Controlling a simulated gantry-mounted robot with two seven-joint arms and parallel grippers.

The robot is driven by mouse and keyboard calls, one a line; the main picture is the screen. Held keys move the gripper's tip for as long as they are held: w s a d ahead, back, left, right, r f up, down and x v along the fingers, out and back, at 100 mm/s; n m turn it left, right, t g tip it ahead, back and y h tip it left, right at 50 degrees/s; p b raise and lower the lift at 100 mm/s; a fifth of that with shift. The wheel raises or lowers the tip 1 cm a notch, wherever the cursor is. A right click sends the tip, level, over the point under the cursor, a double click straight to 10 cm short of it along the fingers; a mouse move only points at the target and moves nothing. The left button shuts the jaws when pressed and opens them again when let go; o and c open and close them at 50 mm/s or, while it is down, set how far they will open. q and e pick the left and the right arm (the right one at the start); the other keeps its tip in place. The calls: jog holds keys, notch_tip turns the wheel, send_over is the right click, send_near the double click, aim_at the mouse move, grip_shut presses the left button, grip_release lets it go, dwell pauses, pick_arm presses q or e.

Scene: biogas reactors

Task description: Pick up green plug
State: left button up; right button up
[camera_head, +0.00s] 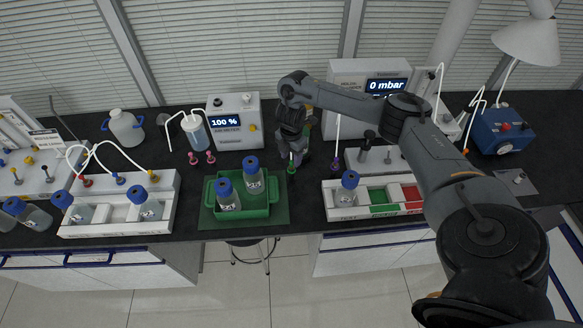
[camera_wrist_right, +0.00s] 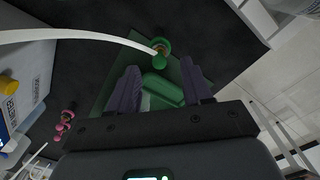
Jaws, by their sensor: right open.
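The green plug (camera_head: 291,168) stands on the black bench to the right of the green tray, just below my right gripper (camera_head: 296,152). In the right wrist view, the green plug (camera_wrist_right: 160,60) has a round knob and a disc. It shows just beyond the fingertips, roughly centred between them. My right gripper (camera_wrist_right: 160,68) is open, with its two purple-grey fingers apart and nothing seen held. In the head view, my arm and hand hide part of the area around the plug. My left gripper is not in view.
The green tray (camera_head: 243,212) holds two blue-capped bottles left of the plug. Two pink plugs (camera_head: 202,157) stand further left. A box reading 100 % (camera_head: 235,120) is behind. A white rack (camera_head: 375,212) is to the right. A white tube (camera_wrist_right: 80,35) arches near the plug.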

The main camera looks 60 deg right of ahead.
aim_at(291, 161)
notch_tip(291, 161, down, 2)
jog(key=shift+d+b, duration=0.15)
jog(key=shift+b, duration=0.15)
jog(key=shift+f, duration=0.8)
grip_shut()
